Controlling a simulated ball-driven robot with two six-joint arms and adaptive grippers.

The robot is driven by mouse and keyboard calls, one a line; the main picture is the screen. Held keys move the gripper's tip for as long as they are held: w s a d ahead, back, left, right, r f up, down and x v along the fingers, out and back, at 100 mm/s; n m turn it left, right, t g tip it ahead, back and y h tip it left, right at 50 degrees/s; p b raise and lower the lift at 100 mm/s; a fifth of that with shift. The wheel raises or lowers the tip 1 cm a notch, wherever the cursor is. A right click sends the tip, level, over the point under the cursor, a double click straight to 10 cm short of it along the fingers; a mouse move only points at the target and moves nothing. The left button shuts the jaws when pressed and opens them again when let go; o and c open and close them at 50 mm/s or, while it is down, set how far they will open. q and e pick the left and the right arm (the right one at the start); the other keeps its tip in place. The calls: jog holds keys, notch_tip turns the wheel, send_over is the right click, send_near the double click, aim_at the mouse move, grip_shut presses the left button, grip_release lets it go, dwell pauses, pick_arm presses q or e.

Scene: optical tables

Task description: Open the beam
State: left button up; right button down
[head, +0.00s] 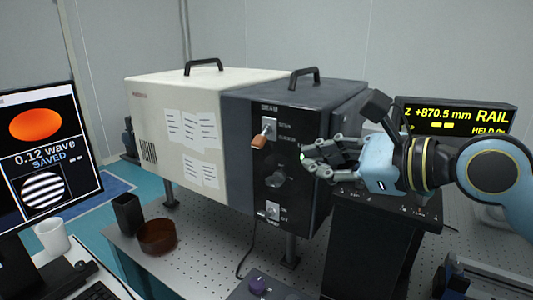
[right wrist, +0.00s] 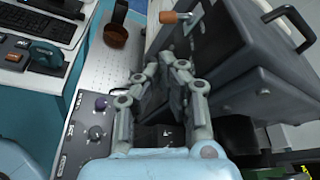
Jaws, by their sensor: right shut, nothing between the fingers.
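A long box-shaped unit has a cream body (head: 170,115) and a dark front section (head: 330,110). The dark panel carries a lever with an orange-brown handle (head: 260,141) at the top, a round dark knob (head: 277,178) in the middle and a small switch (head: 272,209) at the bottom. In the right wrist view the lever handle (right wrist: 172,17) shows at the top. My right gripper (head: 308,157) is shut and empty, just right of the panel's lever and knob; contact with the panel cannot be told. My left gripper is not in view.
A black stand (head: 370,240) and a yellow-lettered display (head: 455,117) stand at right. A brown dish (head: 157,237) and black cup (head: 128,214) sit on the perforated table (head: 205,255). A control box with a purple knob (head: 258,286) is at the front. A monitor (head: 40,150) is at left.

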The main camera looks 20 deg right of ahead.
aim_at(259, 141)
jog(key=x, duration=0.8)
jog(key=shift+w+a+f, duration=0.1)
jog(key=shift+w, duration=0.1)
jog(key=shift+w+a+f, duration=0.1)
jog(key=shift+w+a, duration=0.05)
jog(key=shift+w, duration=0.15)
jog(key=shift+w+a+f, duration=0.15)
jog(key=shift+w+a, duration=0.1)
jog(key=shift+w, duration=0.15)
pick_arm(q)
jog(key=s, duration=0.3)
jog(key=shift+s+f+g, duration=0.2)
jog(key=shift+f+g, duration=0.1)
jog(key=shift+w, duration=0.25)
